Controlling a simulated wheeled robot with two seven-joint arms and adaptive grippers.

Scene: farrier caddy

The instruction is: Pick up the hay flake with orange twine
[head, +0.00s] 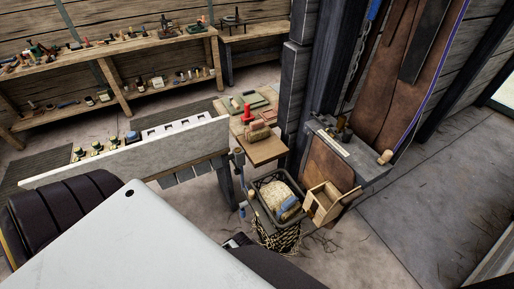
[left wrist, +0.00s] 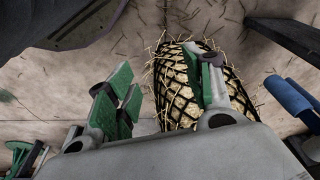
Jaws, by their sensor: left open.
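Straw-coloured hay wrapped in black netting (left wrist: 178,95) lies in the left wrist view, with loose stalks sticking out. It also shows in the head view, standing low beneath a dark basket (head: 278,238). I see no orange twine on it, and I cannot make out a separate hay flake. My left gripper (left wrist: 158,72) is open, its green-padded fingers spread. The right-hand finger overlaps the netted hay in the picture; I cannot tell whether it touches. The left-hand finger is beside the hay, over the floor. My right gripper is not in view.
The dark basket (head: 259,184) holds a pale roll and a blue item. A wooden box (head: 325,203) stands beside it. A small wooden table (head: 266,153) and a dark post (head: 294,85) are behind. A tool-covered bench (head: 110,48) lines the back wall. Floor at right is open.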

